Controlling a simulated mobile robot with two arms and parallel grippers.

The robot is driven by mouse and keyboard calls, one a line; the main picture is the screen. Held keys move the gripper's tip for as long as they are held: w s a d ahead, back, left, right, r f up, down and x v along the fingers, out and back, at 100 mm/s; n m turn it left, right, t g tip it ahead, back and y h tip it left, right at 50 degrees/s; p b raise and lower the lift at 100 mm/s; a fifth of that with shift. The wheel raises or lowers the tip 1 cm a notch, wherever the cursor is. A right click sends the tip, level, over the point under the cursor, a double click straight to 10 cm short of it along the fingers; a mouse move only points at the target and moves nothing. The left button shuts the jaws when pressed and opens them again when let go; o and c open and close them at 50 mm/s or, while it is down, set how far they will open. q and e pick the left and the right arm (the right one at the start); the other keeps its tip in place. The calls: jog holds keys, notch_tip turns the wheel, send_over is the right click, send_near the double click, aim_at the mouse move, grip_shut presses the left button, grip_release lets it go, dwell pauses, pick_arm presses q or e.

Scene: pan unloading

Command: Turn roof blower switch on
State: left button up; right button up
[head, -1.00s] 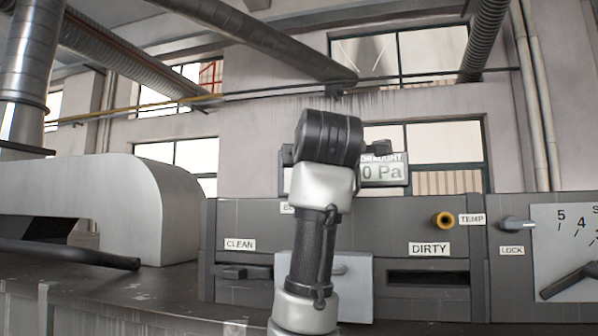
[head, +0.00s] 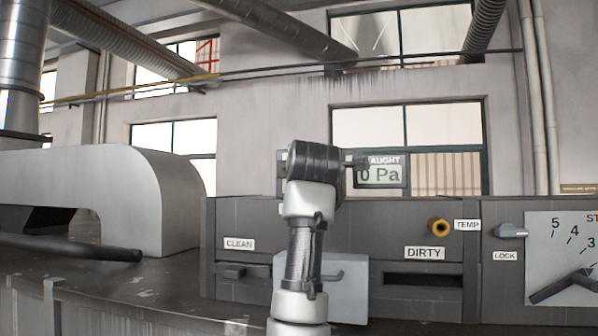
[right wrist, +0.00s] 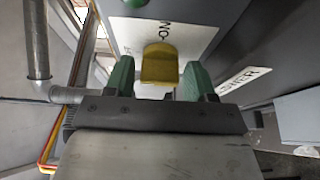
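In the right wrist view a yellow switch (right wrist: 160,65) stands out from a white plate (right wrist: 135,36) with partly readable lettering that includes "ON". My right gripper (right wrist: 159,76) has green fingers, one on each side of the switch. The fingers are open, with a narrow gap on both sides. A label ending in "WER" (right wrist: 242,80) is on the dark panel beside it. In the head view my right arm stands upright at the centre and hides the switch and the gripper's fingers. My left gripper is not in view.
The dark panel (head: 400,225) carries CLEAN (head: 240,244) and DIRTY (head: 424,253) slots, a TEMP knob (head: 439,228) and a LOCK lever (head: 511,231). A display (head: 380,175) reads "0 Pa". A grey rounded duct (head: 150,200) stands at left.

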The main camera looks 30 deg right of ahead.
jog(key=c, duration=0.7)
jog(key=shift+o, duration=0.2)
jog(key=shift+f, duration=0.1)
